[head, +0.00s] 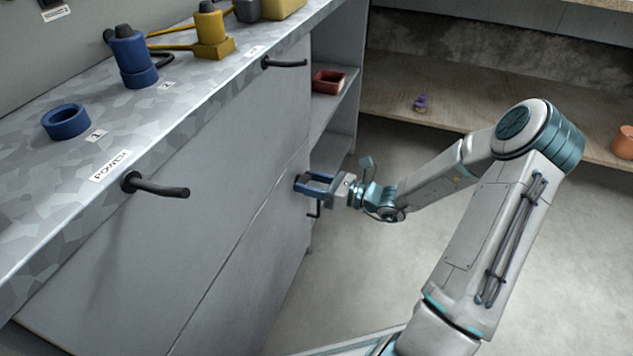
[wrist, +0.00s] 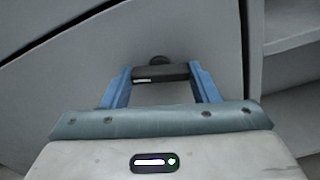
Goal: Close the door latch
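The door latch shows in the wrist view as a short black handle (wrist: 162,73) on a round dark mount on the grey door. It lies crosswise between the two blue fingers of my gripper (wrist: 160,82). The fingers are wide apart, one near each end of the handle; I cannot tell if they touch it. In the head view my gripper (head: 308,184) is at the lower cabinet door (head: 235,275), close to its right edge. A thin dark part of the handle (head: 315,209) shows just below the fingers; the rest is hidden.
Two other black handles, one near the POWER label (head: 158,187) and one further back (head: 285,63), stick out of the upper front. The worktop (head: 60,190) holds a blue ring (head: 67,122) and blue and yellow fittings. Open shelves with a red bin (head: 328,82) stand beyond. Floor to the right is clear.

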